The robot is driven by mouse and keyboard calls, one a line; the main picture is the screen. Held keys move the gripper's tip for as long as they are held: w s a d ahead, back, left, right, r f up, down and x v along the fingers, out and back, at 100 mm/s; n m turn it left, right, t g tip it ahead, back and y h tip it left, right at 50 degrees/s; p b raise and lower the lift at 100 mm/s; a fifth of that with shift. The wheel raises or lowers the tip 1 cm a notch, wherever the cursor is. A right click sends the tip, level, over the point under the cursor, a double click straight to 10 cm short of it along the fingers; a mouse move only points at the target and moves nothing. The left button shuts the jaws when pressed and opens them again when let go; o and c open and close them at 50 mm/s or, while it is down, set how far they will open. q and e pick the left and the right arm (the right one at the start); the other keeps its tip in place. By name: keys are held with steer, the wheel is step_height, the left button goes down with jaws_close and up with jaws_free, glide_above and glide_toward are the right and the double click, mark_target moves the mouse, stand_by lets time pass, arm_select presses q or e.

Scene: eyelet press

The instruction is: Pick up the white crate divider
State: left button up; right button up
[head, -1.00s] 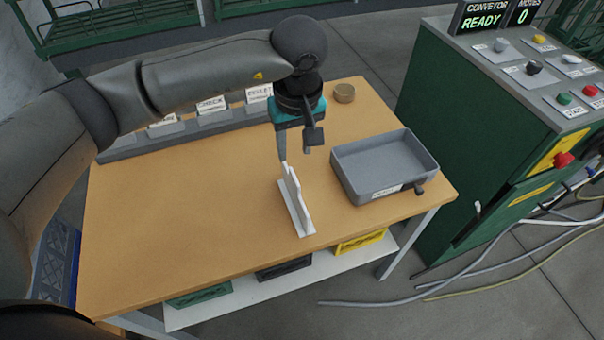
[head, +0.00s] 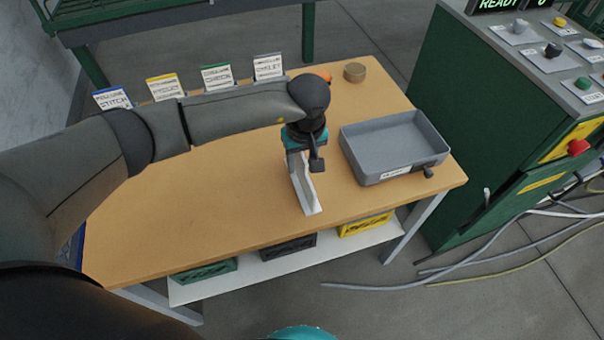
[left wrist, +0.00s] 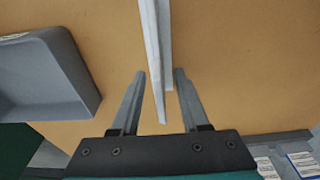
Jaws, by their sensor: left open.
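The white crate divider (head: 306,192) stands on the wooden table, a thin upright wall on a flat base. My left gripper (head: 303,168) is at the divider's far end in the head view, with its fingers pointing down and partly hiding that end. In the left wrist view my left gripper (left wrist: 159,72) is open, with one finger on each side of the near end of the divider (left wrist: 153,45). Gaps show between the fingers and the divider there. I do not see my right gripper.
A grey tray (head: 358,170) stands on the table right of the divider, with a round brown object (head: 355,72) behind it. Labelled card holders line the back edge. A green control console (head: 440,120) stands to the right. The table's left part is clear.

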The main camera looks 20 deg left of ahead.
arm_select(q)
steer(key=shift+w+a+f, duration=0.1)
steer(key=shift+f, duration=0.55)
jaws_close()
